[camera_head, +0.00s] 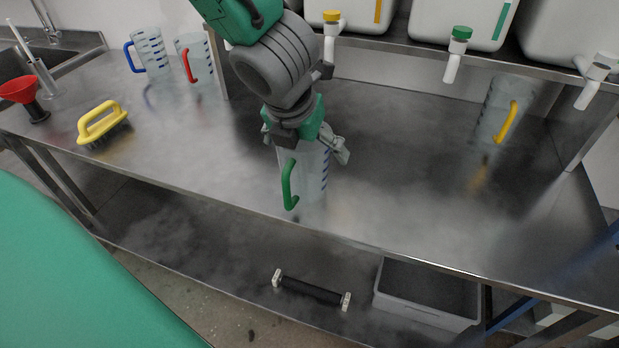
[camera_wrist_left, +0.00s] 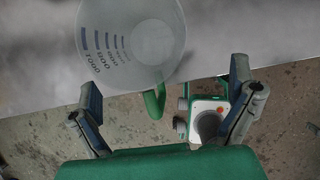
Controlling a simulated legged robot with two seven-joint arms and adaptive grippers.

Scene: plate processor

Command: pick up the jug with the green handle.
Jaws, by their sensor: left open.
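The clear jug with the green handle (camera_head: 312,180) stands upright on the steel counter near its front edge, with its green handle (camera_head: 289,186) toward the front left. My left gripper (camera_head: 306,148) is open over the jug's upper part and partly hides its rim. In the left wrist view, the jug (camera_wrist_left: 130,45) is at the top, showing its open mouth and dark scale marks. The green handle (camera_wrist_left: 155,102) lies between the two spread fingers (camera_wrist_left: 166,108) in that picture; I cannot tell their depth relative to it. My right gripper is not in view.
Blue-handled (camera_head: 150,55) and red-handled (camera_head: 197,62) jugs stand back left; a yellow-handled jug (camera_head: 497,112) stands right. A yellow brush (camera_head: 101,124) and red funnel (camera_head: 18,90) are left. Tapped containers (camera_head: 462,22) sit on the shelf above. Counter around the green-handled jug is clear.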

